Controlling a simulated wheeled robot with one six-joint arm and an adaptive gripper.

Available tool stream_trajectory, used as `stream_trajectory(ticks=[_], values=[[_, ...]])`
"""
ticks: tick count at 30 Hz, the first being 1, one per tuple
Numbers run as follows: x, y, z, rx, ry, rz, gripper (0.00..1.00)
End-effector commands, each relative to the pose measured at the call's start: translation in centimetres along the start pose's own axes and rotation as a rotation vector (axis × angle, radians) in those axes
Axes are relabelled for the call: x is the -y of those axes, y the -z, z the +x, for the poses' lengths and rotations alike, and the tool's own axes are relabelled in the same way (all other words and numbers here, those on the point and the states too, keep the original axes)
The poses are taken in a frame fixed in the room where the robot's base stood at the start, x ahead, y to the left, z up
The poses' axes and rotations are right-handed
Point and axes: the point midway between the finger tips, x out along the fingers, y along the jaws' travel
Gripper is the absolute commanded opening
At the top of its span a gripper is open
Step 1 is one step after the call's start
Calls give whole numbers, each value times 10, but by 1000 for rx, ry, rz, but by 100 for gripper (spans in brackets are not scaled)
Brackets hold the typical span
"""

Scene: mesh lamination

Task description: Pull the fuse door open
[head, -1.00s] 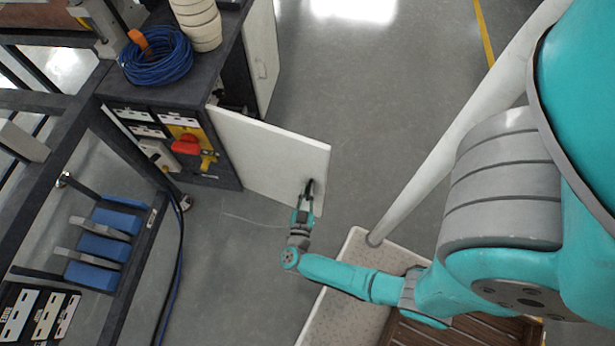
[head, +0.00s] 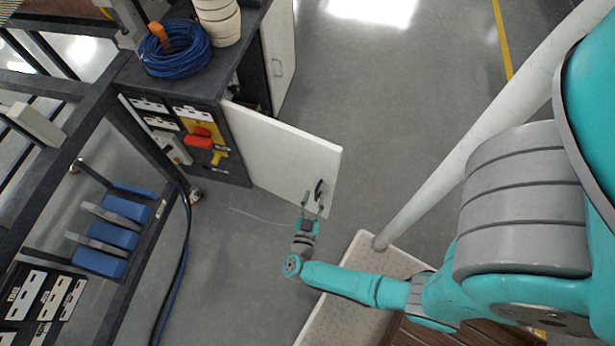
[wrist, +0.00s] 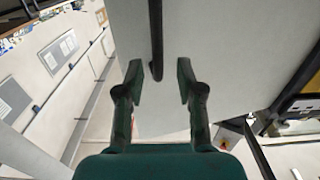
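The fuse door (head: 280,155) is a white panel swung well out from the dark cabinet, its free edge toward the right. Its dark bar handle (head: 319,189) is near that free edge; in the wrist view the handle (wrist: 156,40) runs down the white door face (wrist: 210,60). My gripper (head: 312,201) is open and empty close to the handle. In the wrist view the fingertips (wrist: 159,80) stand apart on both sides of the handle's lower end, touching neither side. I cannot tell the exact depth gap.
The dark cabinet (head: 235,174) has a red and yellow switch (head: 200,138) beside the door opening. A second white door (head: 279,55) stands behind. A blue cable coil (head: 174,50) lies on top. A rack with blue blocks (head: 112,235) is at left. Open floor (head: 390,110) lies right of the door.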

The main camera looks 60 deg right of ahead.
Motion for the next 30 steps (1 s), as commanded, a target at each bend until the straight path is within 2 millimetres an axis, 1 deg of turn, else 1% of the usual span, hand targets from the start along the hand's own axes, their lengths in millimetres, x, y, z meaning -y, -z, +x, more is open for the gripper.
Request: stream_trajectory(ticks=[3,21,27,30], values=[[2,0,-13,0,6,1,37],[2,0,-73,-1,6,1,37],[2,0,-87,0,5,2,37],[2,0,-91,-1,4,2,37]])
